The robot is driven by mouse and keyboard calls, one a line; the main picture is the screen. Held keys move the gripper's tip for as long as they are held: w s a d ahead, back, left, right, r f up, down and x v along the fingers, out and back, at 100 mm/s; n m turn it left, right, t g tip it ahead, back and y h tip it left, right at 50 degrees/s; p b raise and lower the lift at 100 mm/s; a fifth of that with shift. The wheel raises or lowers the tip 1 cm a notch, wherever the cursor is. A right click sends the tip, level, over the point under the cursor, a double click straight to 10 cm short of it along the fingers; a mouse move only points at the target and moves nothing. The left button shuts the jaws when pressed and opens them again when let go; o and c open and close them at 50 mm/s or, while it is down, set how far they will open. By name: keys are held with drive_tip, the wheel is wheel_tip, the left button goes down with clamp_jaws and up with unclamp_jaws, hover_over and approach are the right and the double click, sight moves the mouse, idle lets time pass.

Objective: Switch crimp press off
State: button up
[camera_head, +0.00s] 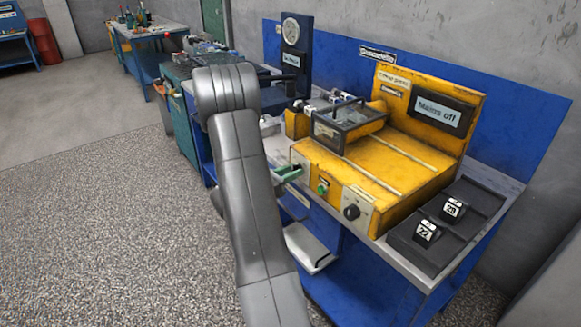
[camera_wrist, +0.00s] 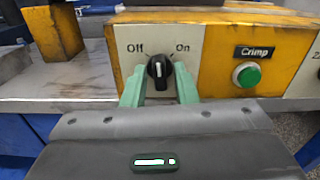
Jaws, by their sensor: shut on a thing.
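The yellow crimp press (camera_head: 400,180) stands on a workbench, and its display (camera_head: 440,113) reads "Mains off". In the wrist view, a black rotary knob (camera_wrist: 159,70) sits on a pale plate (camera_wrist: 133,42) marked "Off" at left and "On" at right. The knob's white mark points roughly upward, between the two labels. My gripper (camera_wrist: 159,88) has its green fingers on either side of the knob and is shut on it. In the head view, my gripper (camera_head: 289,172) is at the press's left front corner, where my fingers mostly hide the knob.
A green "Crimp" button (camera_wrist: 246,75) is right of the knob. Another black knob (camera_head: 352,212) is further right on the press front. A black tray (camera_head: 408,245) with blocks numbered 22 and 20 stands at the bench's right end. A pressure gauge (camera_head: 291,31) stands behind.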

drive_tip(key=n+p, duration=0.3)
drive_tip(key=n, duration=0.1)
drive_tip(key=shift+r+n, duration=0.15)
drive_tip(key=shift+n, duration=0.15)
drive_tip(key=shift+n+p, duration=1.15)
drive_tip(key=shift+n, duration=0.55)
drive_tip(key=o, duration=0.7)
drive_tip(key=shift+c, duration=0.2)
drive_tip(key=shift+s, duration=0.1)
drive_tip(key=b+v, duration=0.1)
drive_tip(key=v, duration=1.2)
drive_tip(key=shift+s+a, duration=0.25)
drive_tip(key=shift+a, duration=0.1)
drive_tip(key=shift+d, duration=0.1)
drive_tip(key=p+x, duration=0.1)
drive_tip(key=x, duration=1.2)
drive_tip(key=shift+w+d, duration=0.3)
